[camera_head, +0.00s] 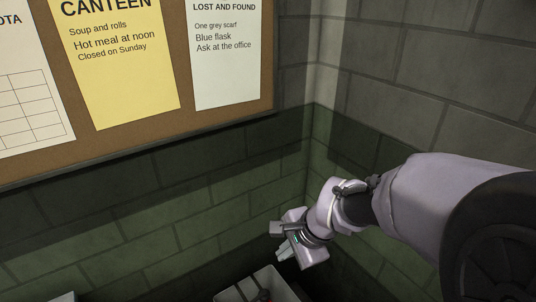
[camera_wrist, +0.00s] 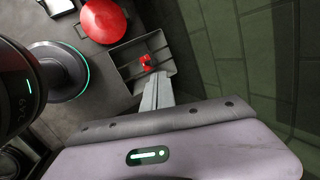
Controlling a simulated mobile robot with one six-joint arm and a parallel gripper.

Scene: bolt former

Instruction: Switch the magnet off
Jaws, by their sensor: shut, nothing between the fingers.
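My gripper (camera_head: 283,253) is at the lower middle of the head view, in front of the green brick corner. In the wrist view my gripper (camera_wrist: 158,78) points away with its fingers together and nothing held. A small red part (camera_wrist: 147,63) shows just past the fingertips, inside a grey open tray (camera_wrist: 125,52). I cannot tell if they touch. No magnet or magnet switch can be clearly made out, and I cannot tell if the red part belongs to one.
A round red disc (camera_wrist: 105,20) lies beside the tray. The tray's pale rim (camera_head: 240,284) shows at the bottom of the head view. Brick walls (camera_head: 200,215) meet in a corner close to my arm. A notice board (camera_head: 185,118) hangs on the left wall.

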